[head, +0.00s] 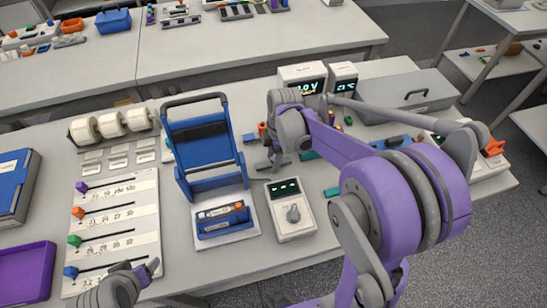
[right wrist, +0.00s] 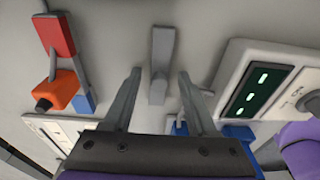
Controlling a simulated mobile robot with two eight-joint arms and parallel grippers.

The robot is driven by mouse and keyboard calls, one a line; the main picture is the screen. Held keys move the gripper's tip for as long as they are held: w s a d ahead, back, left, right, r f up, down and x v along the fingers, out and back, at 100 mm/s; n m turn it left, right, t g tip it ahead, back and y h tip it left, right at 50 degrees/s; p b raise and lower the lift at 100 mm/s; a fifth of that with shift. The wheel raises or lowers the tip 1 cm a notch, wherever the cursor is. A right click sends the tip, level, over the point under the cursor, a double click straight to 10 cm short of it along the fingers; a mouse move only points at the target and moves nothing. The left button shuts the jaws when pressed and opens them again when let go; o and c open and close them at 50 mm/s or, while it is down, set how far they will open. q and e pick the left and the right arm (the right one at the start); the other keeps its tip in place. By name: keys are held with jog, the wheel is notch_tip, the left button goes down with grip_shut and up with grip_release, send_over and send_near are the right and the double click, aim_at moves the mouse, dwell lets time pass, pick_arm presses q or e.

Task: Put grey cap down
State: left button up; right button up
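A grey piece (right wrist: 160,60), which looks like the grey cap, shows in the right wrist view on or just above the light tabletop. It lies between the two fingertips of my right gripper (right wrist: 158,76), with a gap on each side. The fingers are spread and hold nothing that I can see. In the head view my right gripper (head: 273,160) is low over the table, right of the blue frame; I cannot pick the cap out from the fingers there. My left gripper (head: 148,270) is at the bottom left edge, and its opening is unclear.
A blue frame (head: 205,145) stands beside a blue battery holder (head: 222,218). A dial meter (head: 290,212) stands close to the right gripper. In the right wrist view a red block (right wrist: 55,35) and an orange piece (right wrist: 58,88) lie to the left. A labelled board (head: 120,220) lies at left.

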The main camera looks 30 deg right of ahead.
pick_arm(q)
jog(key=shift+w, duration=0.1)
pick_arm(e)
jog(key=shift+r, duration=0.1)
